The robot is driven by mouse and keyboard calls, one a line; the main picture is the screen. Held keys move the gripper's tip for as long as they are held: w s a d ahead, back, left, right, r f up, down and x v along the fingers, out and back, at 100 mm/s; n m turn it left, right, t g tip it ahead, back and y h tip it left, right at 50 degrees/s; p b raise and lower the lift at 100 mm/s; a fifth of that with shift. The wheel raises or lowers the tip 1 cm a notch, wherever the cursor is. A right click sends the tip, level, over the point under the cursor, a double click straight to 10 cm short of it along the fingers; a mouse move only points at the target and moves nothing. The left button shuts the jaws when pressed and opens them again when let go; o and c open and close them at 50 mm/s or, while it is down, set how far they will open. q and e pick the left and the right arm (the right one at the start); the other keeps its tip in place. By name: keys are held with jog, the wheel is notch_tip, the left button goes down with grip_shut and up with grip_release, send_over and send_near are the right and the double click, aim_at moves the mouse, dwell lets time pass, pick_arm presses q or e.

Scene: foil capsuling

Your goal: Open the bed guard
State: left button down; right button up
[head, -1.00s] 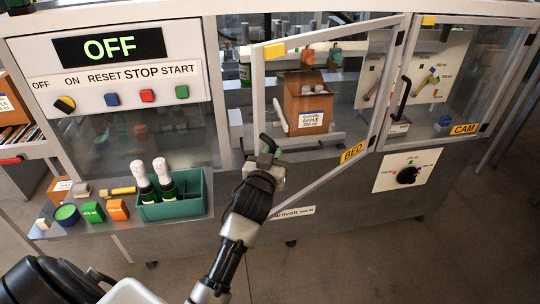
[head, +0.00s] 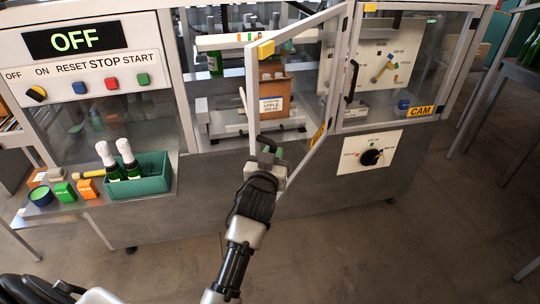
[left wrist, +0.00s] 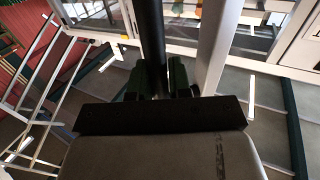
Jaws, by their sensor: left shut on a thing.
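The bed guard (head: 318,134) is a clear panel in a pale frame with a yellow BED label. It stands swung out from the machine on its right-hand side, so the bay behind it is partly uncovered. My left gripper (head: 269,160) is shut on the guard's black handle (head: 265,138) near the guard's free edge. In the left wrist view the handle (left wrist: 150,35) runs as a dark bar between the fingers (left wrist: 157,78), beside the pale frame post (left wrist: 218,45). My right gripper is not in view.
A cardboard box (head: 272,82) stands in the bay. The CAM guard (head: 405,70) at right is closed. A selector knob (head: 371,157) sits below it. The control panel reads OFF (head: 75,40). A green crate (head: 150,183) with two bottles stands at left. The floor in front is clear.

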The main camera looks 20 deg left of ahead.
pick_arm(q)
jog(key=shift+r, duration=0.2)
jog(key=c, duration=1.3)
grip_release()
jog(key=shift+o, duration=1.1)
jog(key=shift+w+f, duration=0.15)
jog(key=shift+w, duration=0.05)
jog(key=b+v, duration=0.2)
jog(key=v, duration=0.5)
jog(key=shift+s, duration=0.3)
jog(key=shift+c, duration=0.4)
